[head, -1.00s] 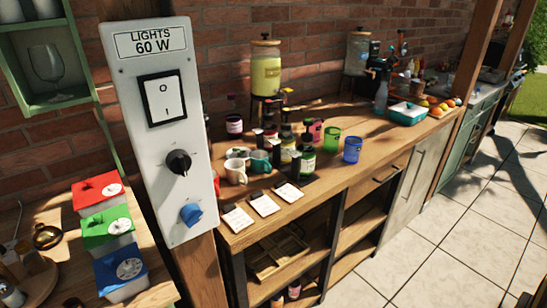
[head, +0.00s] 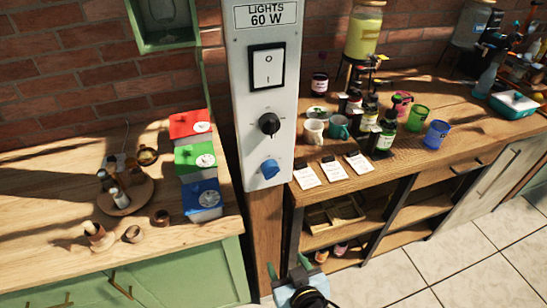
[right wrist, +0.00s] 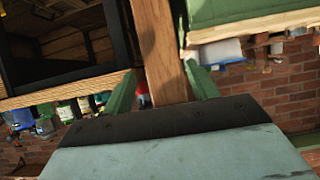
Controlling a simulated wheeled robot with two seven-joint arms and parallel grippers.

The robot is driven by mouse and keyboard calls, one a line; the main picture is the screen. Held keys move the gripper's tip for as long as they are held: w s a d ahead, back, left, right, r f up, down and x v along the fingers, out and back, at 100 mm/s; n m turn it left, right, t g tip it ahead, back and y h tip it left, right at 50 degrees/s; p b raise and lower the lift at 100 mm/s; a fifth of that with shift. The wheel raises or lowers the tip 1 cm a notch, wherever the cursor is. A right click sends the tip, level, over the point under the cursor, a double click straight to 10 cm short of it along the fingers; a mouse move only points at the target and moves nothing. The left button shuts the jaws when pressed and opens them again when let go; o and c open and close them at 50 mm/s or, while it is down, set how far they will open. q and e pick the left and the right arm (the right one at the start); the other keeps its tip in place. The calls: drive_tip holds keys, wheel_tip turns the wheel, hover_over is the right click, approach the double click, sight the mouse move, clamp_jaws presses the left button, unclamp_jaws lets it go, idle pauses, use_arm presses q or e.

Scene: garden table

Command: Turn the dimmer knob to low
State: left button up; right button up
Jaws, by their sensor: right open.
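The dimmer knob (head: 269,124) is a black round knob with a pale pointer mark, on a white control panel (head: 283,100) labelled "LIGHTS 60 W". A rocker switch (head: 267,67) is above it and a blue part (head: 270,168) is below it. The panel is fixed to a wooden post. My right gripper (head: 288,267) is low in front of the post, below the panel and apart from it. Its green fingers are spread and empty, and they also show in the right wrist view (right wrist: 163,90), on either side of the post. My left gripper is not in view.
Red, green and blue boxes (head: 203,195) stand left of the post on a wooden counter (head: 60,190). On the right counter are mugs (head: 314,131), bottles, glasses and cards (head: 307,176). The tiled floor (head: 400,275) at the lower right is clear.

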wheel_tip(320, 180, up, 16)
drive_tip(key=w+a+m+t+p, duration=0.1)
drive_tip(key=a+t+p, duration=0.1)
drive_tip(key=t, duration=0.1)
drive_tip(key=m+t, duration=0.2)
drive_tip(key=t, duration=0.1)
approach(273, 131)
drive_tip(key=shift+y, duration=0.3)
drive_tip(key=x, duration=0.9)
drive_tip(key=shift+w+p, duration=0.3)
drive_tip(key=shift+p, duration=0.05)
drive_tip(key=c, duration=1)
